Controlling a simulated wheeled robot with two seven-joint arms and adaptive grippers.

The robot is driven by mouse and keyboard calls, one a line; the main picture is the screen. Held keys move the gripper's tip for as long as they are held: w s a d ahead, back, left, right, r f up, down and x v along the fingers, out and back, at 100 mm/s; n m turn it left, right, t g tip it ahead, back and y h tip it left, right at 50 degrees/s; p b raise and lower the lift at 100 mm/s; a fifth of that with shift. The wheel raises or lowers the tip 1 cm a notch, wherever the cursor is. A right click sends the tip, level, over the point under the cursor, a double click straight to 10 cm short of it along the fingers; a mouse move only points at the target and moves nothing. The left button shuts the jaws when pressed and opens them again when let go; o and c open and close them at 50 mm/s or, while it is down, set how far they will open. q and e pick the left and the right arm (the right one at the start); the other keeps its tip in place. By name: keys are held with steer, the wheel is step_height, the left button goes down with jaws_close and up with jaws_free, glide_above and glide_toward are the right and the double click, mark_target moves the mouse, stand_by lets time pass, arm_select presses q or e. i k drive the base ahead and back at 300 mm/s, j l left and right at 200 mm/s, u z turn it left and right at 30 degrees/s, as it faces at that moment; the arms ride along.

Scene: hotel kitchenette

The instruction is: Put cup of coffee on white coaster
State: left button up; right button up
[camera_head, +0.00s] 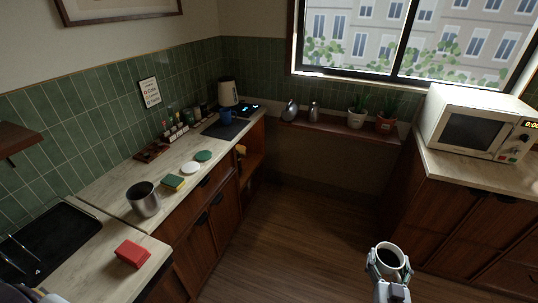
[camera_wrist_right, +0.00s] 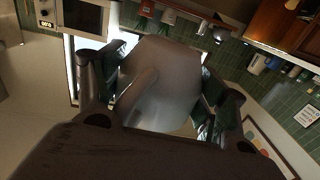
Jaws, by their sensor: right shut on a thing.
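My right gripper (camera_head: 388,262) is shut on a white cup of coffee (camera_head: 402,250) at the lower right of the head view. The cup looks upright, with dark coffee inside, and is held over the floor, away from the counter. In the right wrist view the cup (camera_wrist_right: 165,85) fills the middle between the fingers, its handle toward the camera. The white coaster (camera_head: 190,168) lies flat on the left counter, with nothing on it. My left gripper cannot be made out.
A metal pot (camera_head: 146,203) and a red block (camera_head: 132,253) are nearer. The floor (camera_head: 285,230) between the counters is clear.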

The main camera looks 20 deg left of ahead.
mark_target(193, 167)
steer(key=i+u, duration=0.35)
steer(key=i, duration=0.55)
steer(key=u, duration=2.35)
